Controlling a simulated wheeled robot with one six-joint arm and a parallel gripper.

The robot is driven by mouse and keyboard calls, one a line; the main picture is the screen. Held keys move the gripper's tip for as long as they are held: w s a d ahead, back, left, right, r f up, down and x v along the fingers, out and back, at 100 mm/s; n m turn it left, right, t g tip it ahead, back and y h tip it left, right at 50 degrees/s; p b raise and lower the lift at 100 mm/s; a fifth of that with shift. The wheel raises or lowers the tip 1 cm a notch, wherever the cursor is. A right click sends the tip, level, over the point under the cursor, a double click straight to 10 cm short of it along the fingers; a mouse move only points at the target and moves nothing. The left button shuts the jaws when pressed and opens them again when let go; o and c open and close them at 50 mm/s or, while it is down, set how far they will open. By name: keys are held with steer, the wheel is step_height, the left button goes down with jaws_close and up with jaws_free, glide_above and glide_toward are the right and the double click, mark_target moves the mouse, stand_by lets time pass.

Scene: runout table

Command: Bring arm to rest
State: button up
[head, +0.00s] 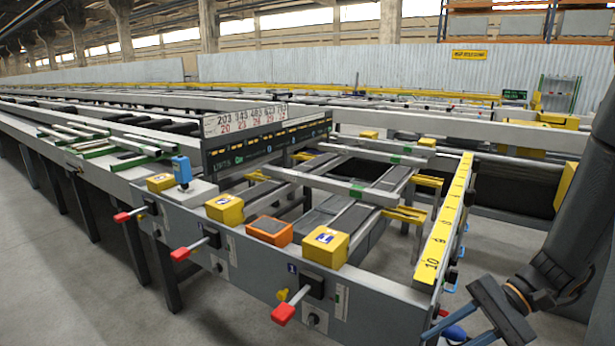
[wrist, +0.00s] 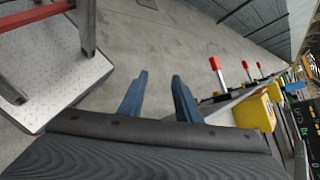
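My gripper (head: 446,337) is at the lower right of the head view, beside the front right corner of the runout table (head: 375,308). In the wrist view my gripper (wrist: 160,75) shows two blue-grey fingers standing apart, with only bare floor seen between them. It is open and holds nothing. My dark arm comes down from the right edge of the head view and is bent low at the wrist. The fingertips are partly cut off by the lower edge of the head view.
Levers with red handles (head: 283,313) stick out from the table front. Yellow boxes (head: 325,245), an orange box (head: 270,230) and a blue device (head: 181,169) sit along its top. A tread-plate platform (wrist: 55,60) is left in the wrist view. Grey floor (head: 70,280) is clear.

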steer(key=s+a+r+n+h+p, duration=0.2)
steer(key=a+r+n+h+p, duration=0.1)
steer(key=r+n+h, duration=0.1)
steer(key=s+a+r+n+t+h+p, duration=0.1)
steer(key=s+a+r+n+h+p, duration=0.1)
steer(key=r+h, duration=0.5)
steer(key=a+n+p, duration=0.1)
steer(key=a+n, duration=0.1)
steer(key=n, duration=0.1)
steer(key=shift+s, duration=0.3)
